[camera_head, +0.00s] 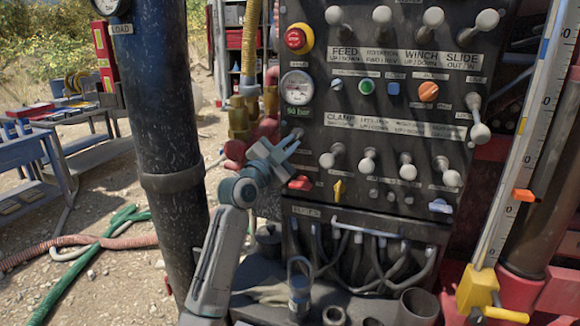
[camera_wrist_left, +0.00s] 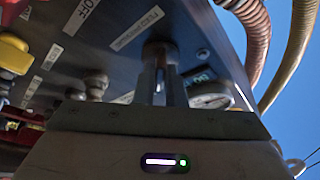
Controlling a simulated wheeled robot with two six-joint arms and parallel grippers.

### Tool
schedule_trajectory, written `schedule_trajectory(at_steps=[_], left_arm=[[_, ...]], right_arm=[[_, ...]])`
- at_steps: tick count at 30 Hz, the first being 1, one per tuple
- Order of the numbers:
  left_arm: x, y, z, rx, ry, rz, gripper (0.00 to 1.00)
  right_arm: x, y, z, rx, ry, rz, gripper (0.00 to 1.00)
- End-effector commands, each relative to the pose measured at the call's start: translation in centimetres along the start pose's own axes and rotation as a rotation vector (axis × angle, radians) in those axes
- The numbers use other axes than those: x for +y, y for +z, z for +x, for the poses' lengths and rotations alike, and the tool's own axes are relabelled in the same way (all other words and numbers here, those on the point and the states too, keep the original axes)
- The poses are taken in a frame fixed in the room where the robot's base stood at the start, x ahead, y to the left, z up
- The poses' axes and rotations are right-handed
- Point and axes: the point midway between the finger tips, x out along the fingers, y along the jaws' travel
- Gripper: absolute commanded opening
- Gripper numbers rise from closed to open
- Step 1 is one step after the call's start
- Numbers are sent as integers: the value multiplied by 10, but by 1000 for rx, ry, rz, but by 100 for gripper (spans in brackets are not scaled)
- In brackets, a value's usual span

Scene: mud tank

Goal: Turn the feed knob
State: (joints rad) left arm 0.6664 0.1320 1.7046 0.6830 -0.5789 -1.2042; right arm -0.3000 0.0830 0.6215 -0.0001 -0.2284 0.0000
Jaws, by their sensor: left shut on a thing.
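The feed knob (camera_wrist_left: 159,48) is a dark round knob on the control panel, beside a label that seems to read feed pressure in the left wrist view. My left gripper (camera_head: 293,144) reaches in from the lower left to the panel's left edge, below the gauge. In the left wrist view its two fingers (camera_wrist_left: 164,72) are shut on the knob, one on each side. In the head view the knob is mostly hidden by the gripper. My right gripper is not in view.
The round gauge (camera_head: 297,87) and its green pressure display (camera_head: 297,112) sit just above the gripper. Several levers stand to the right, including a clamp lever (camera_head: 328,159). A red knob (camera_head: 300,183) and a yellow knob (camera_head: 338,190) are below. Hoses (camera_head: 240,115) hang at left.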

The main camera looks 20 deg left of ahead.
Motion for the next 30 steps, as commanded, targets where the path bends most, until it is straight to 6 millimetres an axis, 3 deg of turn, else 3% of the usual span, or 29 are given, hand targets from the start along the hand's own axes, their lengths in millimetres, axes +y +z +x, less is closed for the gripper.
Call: schedule_trajectory(at_steps=[1,3,10,18,30], left_arm=[[5,6,-2,2,14,40,0],[4,5,-2,2,38,101,0],[-1,2,-1,1,123,300,0],[-5,-1,1,-1,209,501,0],[-7,-2,1,0,278,664,0]], right_arm=[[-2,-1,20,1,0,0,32],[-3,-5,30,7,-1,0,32],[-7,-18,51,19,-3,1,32],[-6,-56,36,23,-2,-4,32],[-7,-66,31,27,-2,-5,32]])
